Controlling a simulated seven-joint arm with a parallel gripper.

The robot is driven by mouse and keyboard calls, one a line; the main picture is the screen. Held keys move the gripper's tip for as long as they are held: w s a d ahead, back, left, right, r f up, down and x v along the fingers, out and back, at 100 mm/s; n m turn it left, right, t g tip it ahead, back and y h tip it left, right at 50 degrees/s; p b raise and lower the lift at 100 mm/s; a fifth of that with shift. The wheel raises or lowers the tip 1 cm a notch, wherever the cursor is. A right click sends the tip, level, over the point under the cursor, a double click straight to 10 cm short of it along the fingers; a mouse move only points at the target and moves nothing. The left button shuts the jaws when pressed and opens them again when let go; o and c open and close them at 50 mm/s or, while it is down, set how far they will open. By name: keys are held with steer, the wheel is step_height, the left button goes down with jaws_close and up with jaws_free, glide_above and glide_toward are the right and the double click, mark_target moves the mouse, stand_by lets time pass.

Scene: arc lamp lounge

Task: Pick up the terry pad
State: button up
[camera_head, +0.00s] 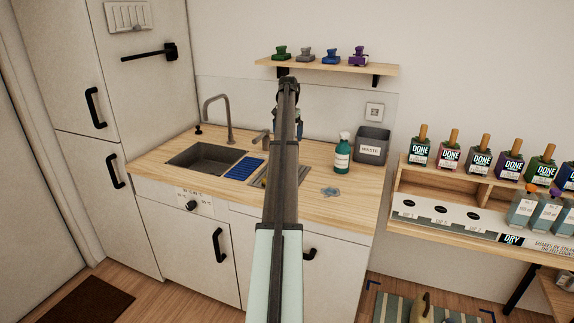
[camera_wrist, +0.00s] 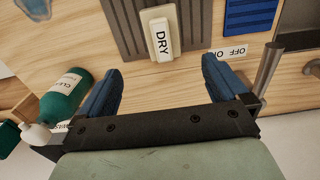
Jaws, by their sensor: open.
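I cannot tell for certain which thing is the terry pad. A cream block marked DRY (camera_wrist: 161,36) lies on a dark ribbed board (camera_wrist: 128,22) in the wrist view. A blue ribbed pad (camera_head: 243,168) lies right of the sink in the head view; it also shows at the top right of the wrist view (camera_wrist: 249,16). My gripper (camera_wrist: 161,76) is open and empty, its two blue fingers apart, with the DRY block showing beyond the gap between them. In the head view my arm hides most of the gripper and part of the counter.
A green pump bottle (camera_head: 342,153) and a grey WASTE bin (camera_head: 372,146) stand at the counter's right. A pale blue patch (camera_head: 330,191) lies near the front edge. The sink (camera_head: 205,158) and faucet (camera_head: 217,117) are left. A wall shelf (camera_head: 328,67) hangs above.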

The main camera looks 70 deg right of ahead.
steer(key=f, duration=1.3)
steer(key=shift+w, duration=0.2)
steer(key=c, duration=1.2)
steer(key=shift+o, duration=0.2)
steer(key=shift+r, duration=0.1)
step_height(320, 180, up, 10)
steer(key=shift+f, duration=0.1)
